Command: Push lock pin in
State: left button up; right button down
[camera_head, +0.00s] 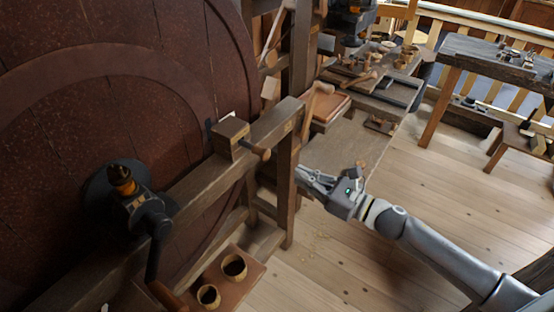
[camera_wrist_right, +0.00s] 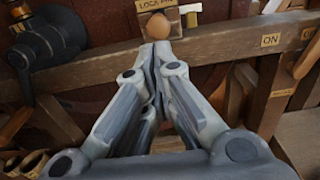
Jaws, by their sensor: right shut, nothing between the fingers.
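The lock pin (camera_head: 261,152) sticks out to the right from a wooden block (camera_head: 230,136) on the beam in front of the big dark red wheel. In the right wrist view its round wooden knob (camera_wrist_right: 158,26) stands just beyond my fingertips, below a plate lettered "LOCK PIN" (camera_wrist_right: 165,4). My right gripper (camera_head: 300,176) is shut and empty, right of the beam's upright post. In the right wrist view its closed fingertips (camera_wrist_right: 157,48) line up with the knob; in the head view a gap shows between them. My left gripper is not in view.
The wooden post (camera_head: 288,190) stands between the gripper and the wheel. A black hub with a crank (camera_head: 150,215) is at the left. Two cups (camera_head: 233,267) sit on a board below.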

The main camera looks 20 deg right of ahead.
aim_at(268, 159)
jog(key=p+x, duration=0.3)
jog(key=x, duration=0.5)
jog(key=shift+w+a, duration=0.1)
jog(key=shift+w+a, duration=0.1)
jog(key=b+x, duration=0.1)
jog(key=x, duration=0.2)
jog(key=shift+w+a, duration=0.1)
jog(key=shift+r, duration=0.15)
